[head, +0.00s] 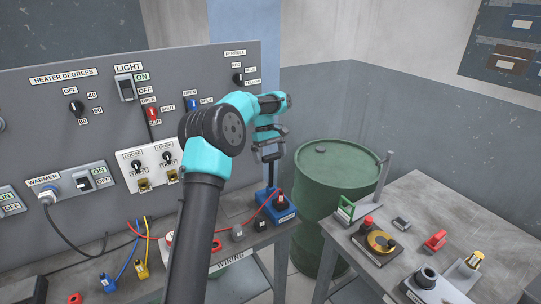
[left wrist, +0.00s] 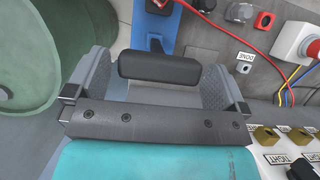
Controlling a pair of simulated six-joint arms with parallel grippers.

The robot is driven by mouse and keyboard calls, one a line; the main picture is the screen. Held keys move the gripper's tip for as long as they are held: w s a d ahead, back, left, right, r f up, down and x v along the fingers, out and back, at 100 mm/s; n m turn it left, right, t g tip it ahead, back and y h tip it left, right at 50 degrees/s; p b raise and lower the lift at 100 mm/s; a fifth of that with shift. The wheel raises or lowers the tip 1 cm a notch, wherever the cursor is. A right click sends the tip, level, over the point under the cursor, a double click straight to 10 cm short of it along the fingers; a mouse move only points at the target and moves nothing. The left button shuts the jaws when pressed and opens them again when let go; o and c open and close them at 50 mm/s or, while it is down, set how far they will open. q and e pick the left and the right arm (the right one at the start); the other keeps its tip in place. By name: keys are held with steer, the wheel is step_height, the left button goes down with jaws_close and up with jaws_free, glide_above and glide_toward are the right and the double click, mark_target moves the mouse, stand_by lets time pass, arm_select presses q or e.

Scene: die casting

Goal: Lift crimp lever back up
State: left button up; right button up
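The blue crimp tool (head: 275,205) stands on the wiring bench near its right edge, with a red wire at it. Its dark lever rises upright toward my left gripper (head: 268,150). In the left wrist view, the lever's black crossbar handle (left wrist: 157,65) lies across the space between the two fingers of my left gripper (left wrist: 152,75). The fingers are wide apart, one near each end of the handle; whether they touch it I cannot tell. A blue part of the tool (left wrist: 148,30) shows behind the handle. My right gripper is not in view.
A green drum (head: 335,185) stands right of the crimp tool. A grey control panel (head: 60,130) rises behind the bench. Red, blue and yellow wires lie left on the bench. A second table (head: 470,225) at right holds several small parts.

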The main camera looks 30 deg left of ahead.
arm_select(q)
steer(key=shift+r, duration=1.65)
steer(key=shift+s+d+r, duration=0.1)
steer(key=shift+s+r, duration=0.05)
steer(key=s+d+r, duration=0.1)
steer(key=s+d, duration=0.8)
steer(key=s, duration=0.4)
steer(key=shift+r, duration=0.2)
